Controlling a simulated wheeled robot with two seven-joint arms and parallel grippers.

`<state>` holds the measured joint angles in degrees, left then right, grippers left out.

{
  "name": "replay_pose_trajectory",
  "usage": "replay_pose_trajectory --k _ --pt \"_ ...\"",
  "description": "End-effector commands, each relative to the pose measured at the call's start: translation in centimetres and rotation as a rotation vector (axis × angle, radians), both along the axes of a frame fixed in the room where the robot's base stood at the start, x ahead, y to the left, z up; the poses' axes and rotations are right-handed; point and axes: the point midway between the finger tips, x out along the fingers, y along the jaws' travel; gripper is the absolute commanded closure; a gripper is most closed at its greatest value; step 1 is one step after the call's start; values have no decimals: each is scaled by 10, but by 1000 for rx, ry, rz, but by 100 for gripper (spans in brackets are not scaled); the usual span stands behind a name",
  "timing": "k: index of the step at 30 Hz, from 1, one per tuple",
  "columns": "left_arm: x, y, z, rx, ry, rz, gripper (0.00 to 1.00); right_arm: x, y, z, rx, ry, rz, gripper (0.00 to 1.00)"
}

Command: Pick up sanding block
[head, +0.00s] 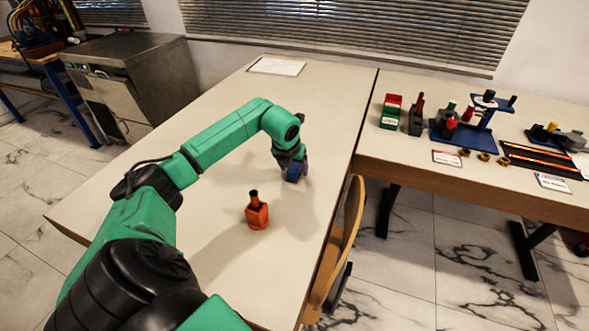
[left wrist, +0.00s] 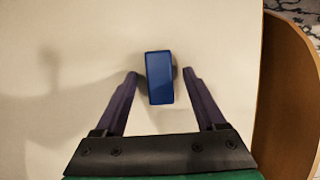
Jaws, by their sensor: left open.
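The sanding block appears to be the blue rectangular block (left wrist: 160,80) in the left wrist view, with a dark part showing at its side. In the head view a small patch of blue (head: 292,174) shows at my left gripper (head: 297,177), which mostly hides the block. My left gripper (left wrist: 160,74) is open above the table. In the left wrist view its two fingers lie on either side of the block, with a gap on each side. I cannot tell how far above the block the fingertips are. My right gripper is not in view.
An orange bottle-like item (head: 257,213) with a dark top stands on the pale table (head: 225,255), nearer me. A wooden chair back (head: 342,245) rises by the table's right edge. A second table (head: 400,155) on the right holds bins, a blue stand and cards.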

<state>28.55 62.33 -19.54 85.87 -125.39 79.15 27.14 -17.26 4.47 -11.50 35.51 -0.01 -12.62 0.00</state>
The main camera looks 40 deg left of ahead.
Motion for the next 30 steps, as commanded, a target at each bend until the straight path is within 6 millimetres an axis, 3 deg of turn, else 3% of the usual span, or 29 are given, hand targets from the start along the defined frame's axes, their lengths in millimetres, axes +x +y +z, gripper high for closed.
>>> replay_pose_trajectory --k 5,6,11,12,23,26,30 --pt "1 0 -2 2 0 -1 28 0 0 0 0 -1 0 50" --pt "1 0 -2 1 -1 -1 31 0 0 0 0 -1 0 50" --pt "1 0 -2 1 -1 -1 93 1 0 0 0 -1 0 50" --pt "1 0 -2 1 -1 -1 100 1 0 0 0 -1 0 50" --pt "1 0 4 0 -3 0 100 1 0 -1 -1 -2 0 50" --pt "2 1 16 1 -5 0 100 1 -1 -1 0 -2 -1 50" --pt "2 1 52 1 -9 0 100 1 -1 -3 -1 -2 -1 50"
